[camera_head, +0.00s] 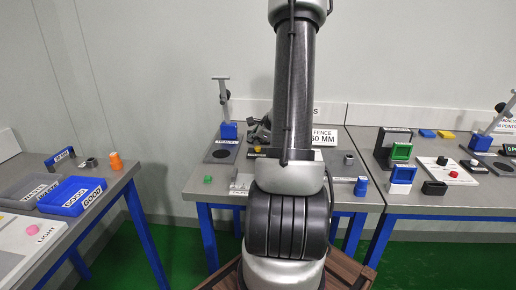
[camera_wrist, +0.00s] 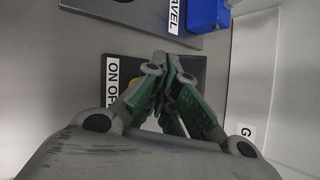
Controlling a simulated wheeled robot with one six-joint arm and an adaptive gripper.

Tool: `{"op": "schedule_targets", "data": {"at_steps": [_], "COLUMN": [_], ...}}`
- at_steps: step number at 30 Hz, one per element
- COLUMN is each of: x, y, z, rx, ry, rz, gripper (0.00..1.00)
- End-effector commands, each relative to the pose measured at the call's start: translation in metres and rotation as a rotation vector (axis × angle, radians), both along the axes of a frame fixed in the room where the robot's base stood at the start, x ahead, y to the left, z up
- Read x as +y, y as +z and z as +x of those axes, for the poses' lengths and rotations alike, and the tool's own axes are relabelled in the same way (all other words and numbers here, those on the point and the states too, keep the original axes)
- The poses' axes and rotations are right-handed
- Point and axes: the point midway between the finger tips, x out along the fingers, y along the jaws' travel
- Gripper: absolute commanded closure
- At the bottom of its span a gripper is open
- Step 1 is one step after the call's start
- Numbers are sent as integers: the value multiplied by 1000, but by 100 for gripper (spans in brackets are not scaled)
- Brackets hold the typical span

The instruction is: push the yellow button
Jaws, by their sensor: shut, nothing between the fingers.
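A yellow button (camera_wrist: 131,86) shows in part in the wrist view, on a black box (camera_wrist: 118,64) with an ON OFF label. My gripper (camera_wrist: 162,60) is shut and empty in front of that box and hides most of the button. Whether the fingertips touch it, I cannot tell. In the head view the yellow button (camera_head: 257,149) shows small on the middle table, just left of my arm. The gripper (camera_head: 262,130) is dark and partly hidden behind my arm there, close above the button.
The right table holds a white panel (camera_head: 435,165) with small buttons.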

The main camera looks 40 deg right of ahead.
Motion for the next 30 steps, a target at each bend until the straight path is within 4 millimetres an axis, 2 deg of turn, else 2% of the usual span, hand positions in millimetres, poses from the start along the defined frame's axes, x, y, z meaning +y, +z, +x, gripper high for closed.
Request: {"op": "schedule_targets", "data": {"at_steps": [30], "x": [0], "y": [-9], "z": [0], "rx": [0], "ry": [0], "rz": [0], "gripper": [100]}}
